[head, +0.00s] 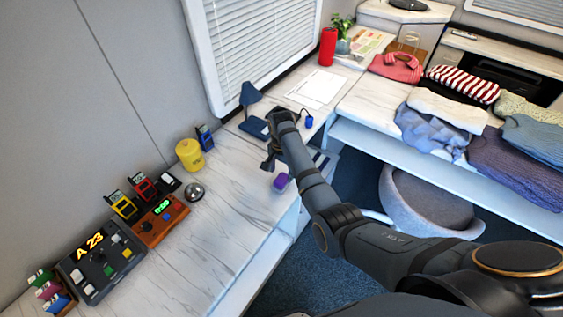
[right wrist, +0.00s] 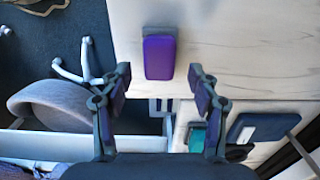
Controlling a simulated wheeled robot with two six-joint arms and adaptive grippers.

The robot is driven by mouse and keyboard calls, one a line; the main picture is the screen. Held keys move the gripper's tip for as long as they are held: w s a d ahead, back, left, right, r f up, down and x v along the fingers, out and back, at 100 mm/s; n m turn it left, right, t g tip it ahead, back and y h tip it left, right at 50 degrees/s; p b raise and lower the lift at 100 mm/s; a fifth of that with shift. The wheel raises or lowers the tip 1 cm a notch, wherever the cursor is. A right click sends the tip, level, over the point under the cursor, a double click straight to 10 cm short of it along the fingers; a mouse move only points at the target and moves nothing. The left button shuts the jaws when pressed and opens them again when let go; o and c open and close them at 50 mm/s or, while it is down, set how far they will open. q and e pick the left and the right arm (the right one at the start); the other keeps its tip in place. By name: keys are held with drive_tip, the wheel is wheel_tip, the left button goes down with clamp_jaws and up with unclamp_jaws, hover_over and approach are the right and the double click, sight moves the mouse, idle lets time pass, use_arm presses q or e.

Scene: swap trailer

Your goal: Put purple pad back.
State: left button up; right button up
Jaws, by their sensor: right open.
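The purple pad (head: 281,181) lies near the front edge of the marble-look desk (head: 225,215), just beyond my right gripper's fingers. In the right wrist view the purple pad (right wrist: 159,58) shows as a rounded purple block with a dark grey part along its far end. My right gripper (head: 271,162) is open and empty. In the right wrist view, the fingertips of the right gripper (right wrist: 160,72) stand to either side of the pad with a gap on each side. I cannot tell its height above the desk. My left gripper is not in view.
A control console (head: 93,262), a timer box (head: 162,222), a bell (head: 194,191) and a yellow canister (head: 190,154) stand along the wall side. A blue lamp-like item (head: 250,95) is behind my right gripper. A grey chair (head: 425,200) stands beside the desk. Bare desk lies front left.

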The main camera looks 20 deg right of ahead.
sight(282, 178)
wheel_tip(282, 178, up, 8)
drive_tip(key=shift+f, duration=0.15)
idle(0.4)
